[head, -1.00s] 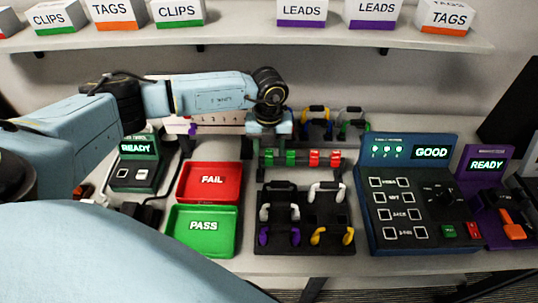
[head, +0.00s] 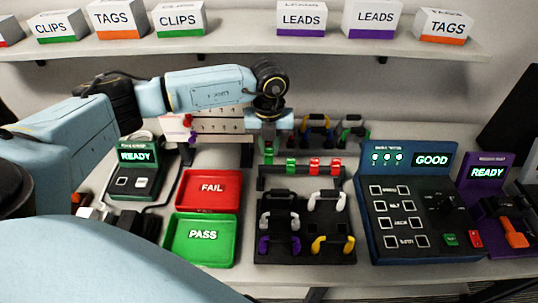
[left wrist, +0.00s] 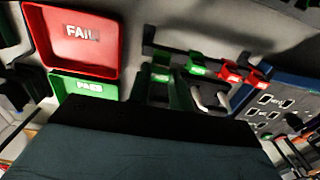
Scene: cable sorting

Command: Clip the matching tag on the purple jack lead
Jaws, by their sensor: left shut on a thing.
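The purple jack lead (head: 264,246) lies at the front left of the black lead holder (head: 305,258), with two purple ends showing. My left gripper (head: 270,144) is over the left end of the tag rack (head: 300,183), behind the holder. It is shut on a green tag (head: 268,158), which sits slightly higher than its neighbours. In the left wrist view a green tag (left wrist: 160,75) shows near the fingers. Another green tag (head: 291,164) and two red tags (head: 314,166) are on the rack. My right gripper is not in view.
The red FAIL tray (head: 209,190) and green PASS tray (head: 200,240) stand left of the holder. A blue tester (head: 420,215) reading GOOD stands at right. White and yellow leads share the holder. More leads (head: 318,130) stand behind the rack. A shelf with boxes (head: 230,47) runs above.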

